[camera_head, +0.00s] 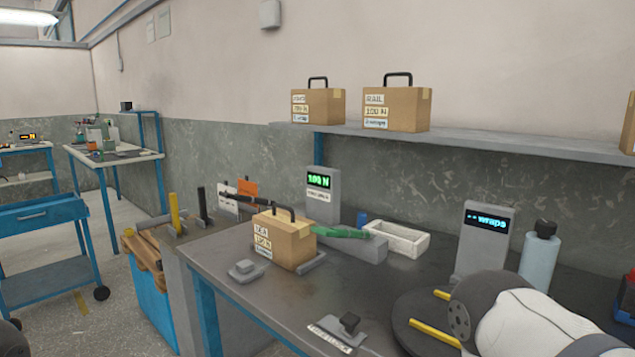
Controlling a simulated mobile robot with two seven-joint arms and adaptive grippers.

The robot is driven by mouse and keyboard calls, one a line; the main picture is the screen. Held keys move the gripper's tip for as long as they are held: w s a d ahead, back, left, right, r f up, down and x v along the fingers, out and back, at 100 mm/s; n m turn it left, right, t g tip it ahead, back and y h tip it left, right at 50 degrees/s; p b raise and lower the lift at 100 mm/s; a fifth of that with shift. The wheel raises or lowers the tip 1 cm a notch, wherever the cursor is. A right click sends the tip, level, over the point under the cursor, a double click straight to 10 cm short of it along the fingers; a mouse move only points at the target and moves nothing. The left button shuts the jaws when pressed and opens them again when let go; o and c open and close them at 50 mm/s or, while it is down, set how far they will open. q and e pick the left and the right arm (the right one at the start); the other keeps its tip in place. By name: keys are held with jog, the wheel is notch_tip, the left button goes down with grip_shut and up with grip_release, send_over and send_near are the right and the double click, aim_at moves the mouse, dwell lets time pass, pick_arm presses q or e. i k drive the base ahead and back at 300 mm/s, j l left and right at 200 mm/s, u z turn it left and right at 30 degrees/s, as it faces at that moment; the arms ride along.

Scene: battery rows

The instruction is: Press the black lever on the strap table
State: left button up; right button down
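The dark grey table (225,264) with blue legs carries a cardboard box (284,240) with a black handle. A long black bar, lever-like, (241,198) slants behind the box, and a green handle (342,232) shows to the box's right. I cannot tell which black part is the named lever. A white and dark arm link, probably mine, covers the lower right. Neither gripper shows.
A green display (319,181) reads 100 N; another display (486,221) stands right. A white tray (398,240) and a bottle (540,258) are at the back. A dark round disc (405,318) with yellow bars lies near the arm link. Boxes stand on the wall shelf (480,143).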

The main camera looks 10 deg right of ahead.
aim_at(250, 200)
jog(key=i+j+z, duration=0.2)
jog(key=i+j, duration=0.15)
jog(key=i+j+z, duration=0.15)
jog(key=i+j, duration=0.3)
jog(key=i+j+z, duration=0.2)
jog(key=i+j, duration=0.15)
jog(key=j, duration=0.15)
jog(key=i+j+z, duration=0.2)
jog(key=j, duration=0.3)
jog(key=l+u, duration=0.2)
jog(key=k+j, duration=0.05)
jog(key=j, duration=0.05)
